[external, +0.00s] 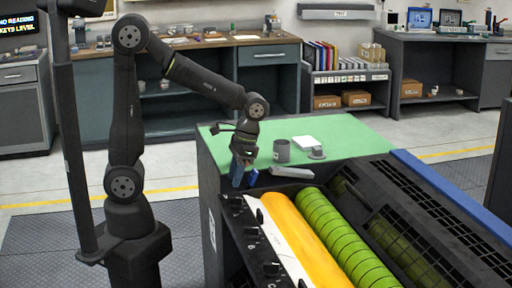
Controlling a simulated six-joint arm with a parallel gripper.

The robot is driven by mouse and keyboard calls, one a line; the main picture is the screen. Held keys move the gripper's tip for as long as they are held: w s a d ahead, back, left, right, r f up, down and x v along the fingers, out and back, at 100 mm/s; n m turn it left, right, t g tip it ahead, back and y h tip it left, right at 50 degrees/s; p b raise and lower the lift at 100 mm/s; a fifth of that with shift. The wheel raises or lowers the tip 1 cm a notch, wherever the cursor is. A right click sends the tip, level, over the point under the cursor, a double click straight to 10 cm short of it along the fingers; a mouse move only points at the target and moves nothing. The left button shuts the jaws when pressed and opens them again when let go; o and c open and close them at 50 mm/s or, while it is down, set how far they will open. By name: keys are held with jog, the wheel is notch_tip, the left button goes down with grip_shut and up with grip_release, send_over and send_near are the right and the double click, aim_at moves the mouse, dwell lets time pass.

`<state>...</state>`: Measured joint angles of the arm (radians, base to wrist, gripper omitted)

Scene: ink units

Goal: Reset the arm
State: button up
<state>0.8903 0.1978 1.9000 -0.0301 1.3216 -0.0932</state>
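My gripper (244,178) hangs from my black arm at the left edge of the green-topped surface, pointing down. Its blue fingertips sit near the back end of the ink unit. The fingers look spread with a gap between them, and I see nothing held there. My arm reaches up from its base at the left, bends at the top and comes down to the right.
The green top (350,133) carries a dark grey cup (282,151), a white pad (309,142), a small grey item (317,153) and a flat grey piece (290,172). In front lie a yellow roller (310,240) and a green roller (345,235). Benches stand behind.

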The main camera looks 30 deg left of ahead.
jog(key=shift+s+a+f+t+h, duration=0.2)
jog(key=shift+s+a+t+h, duration=0.4)
jog(key=shift+s+a, duration=0.05)
jog(key=shift+s+a+f+t+h, duration=0.2)
jog(key=shift+s+a+t+h, duration=0.4)
notch_tip(320, 180, up, 9)
jog(key=shift+w+d+r, duration=0.1)
dwell(0.8)
